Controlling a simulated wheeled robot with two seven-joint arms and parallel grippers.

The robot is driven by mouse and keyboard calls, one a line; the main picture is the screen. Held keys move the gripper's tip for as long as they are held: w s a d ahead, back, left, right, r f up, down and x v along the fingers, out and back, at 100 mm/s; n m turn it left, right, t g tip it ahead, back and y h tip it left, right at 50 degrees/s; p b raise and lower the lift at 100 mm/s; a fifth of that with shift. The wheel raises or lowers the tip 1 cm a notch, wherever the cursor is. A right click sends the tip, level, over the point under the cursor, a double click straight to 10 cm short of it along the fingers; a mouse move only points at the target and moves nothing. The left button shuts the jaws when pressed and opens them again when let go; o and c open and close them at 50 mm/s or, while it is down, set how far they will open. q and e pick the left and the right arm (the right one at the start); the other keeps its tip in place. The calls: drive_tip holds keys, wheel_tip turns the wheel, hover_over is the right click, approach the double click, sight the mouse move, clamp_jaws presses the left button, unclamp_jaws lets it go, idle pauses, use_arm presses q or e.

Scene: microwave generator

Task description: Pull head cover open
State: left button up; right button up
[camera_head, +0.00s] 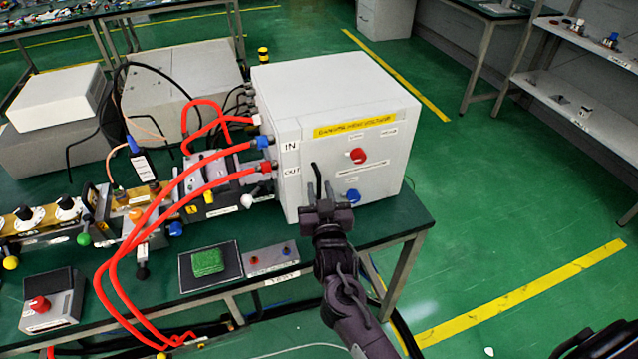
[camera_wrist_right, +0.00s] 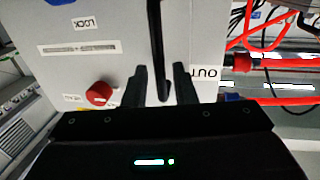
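The white generator box (camera_head: 335,110) stands on the green-topped bench, with its front face closed. That face carries a yellow warning strip, a red knob (camera_head: 357,155), a blue knob (camera_head: 352,196) and IN and OUT labels. A black upright handle (camera_head: 315,182) is on the front near the OUT label. It also shows in the right wrist view as a dark bar (camera_wrist_right: 158,50). My right gripper (camera_head: 325,195) is at the handle. In the wrist view its fingers (camera_wrist_right: 161,88) stand on either side of the bar, with gaps visible. My left gripper is out of view.
Red hoses (camera_head: 150,225) run from the box's left side across the bench. A green sponge-like block on a dark plate (camera_head: 208,262) and a small switch box (camera_head: 272,260) lie left of my right arm.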

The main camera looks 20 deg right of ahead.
drive_tip(key=shift+w+d, duration=0.15)
drive_tip(key=shift+w, duration=0.7)
clamp_jaws()
